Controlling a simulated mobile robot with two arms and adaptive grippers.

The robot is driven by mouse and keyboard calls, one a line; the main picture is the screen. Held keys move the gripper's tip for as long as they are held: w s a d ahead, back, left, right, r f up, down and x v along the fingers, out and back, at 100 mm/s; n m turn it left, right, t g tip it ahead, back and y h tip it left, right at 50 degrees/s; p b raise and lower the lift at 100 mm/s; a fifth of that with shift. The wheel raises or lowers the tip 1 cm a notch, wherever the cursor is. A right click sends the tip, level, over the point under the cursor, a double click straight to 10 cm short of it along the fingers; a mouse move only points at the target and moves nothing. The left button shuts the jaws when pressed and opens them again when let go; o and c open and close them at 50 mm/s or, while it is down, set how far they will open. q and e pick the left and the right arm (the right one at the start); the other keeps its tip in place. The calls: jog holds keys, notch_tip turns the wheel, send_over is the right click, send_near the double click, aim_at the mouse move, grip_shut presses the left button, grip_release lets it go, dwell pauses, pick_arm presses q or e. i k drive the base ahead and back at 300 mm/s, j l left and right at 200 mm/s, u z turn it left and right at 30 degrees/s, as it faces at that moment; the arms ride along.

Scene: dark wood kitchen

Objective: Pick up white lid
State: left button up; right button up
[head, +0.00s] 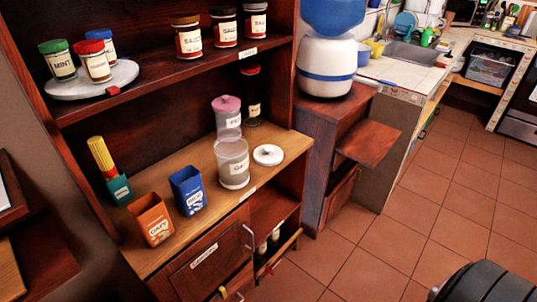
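The white lid (268,154) is round with a small knob on top. It lies flat on the wooden shelf top of the cabinet, just right of a clear labelled jar (233,165). The jar's mouth looks uncovered. A second clear jar with a pink lid (227,104) stands behind it. Neither of my grippers shows in this view.
A blue box (187,190) and an orange box (151,219) stand left of the jar. Spice jars stand on the upper shelf (170,72). A water dispenser (326,62) is on the right. Tiled floor (380,245) in front is mostly clear.

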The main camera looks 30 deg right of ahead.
aim_at(266, 156)
jog(key=z, duration=0.9)
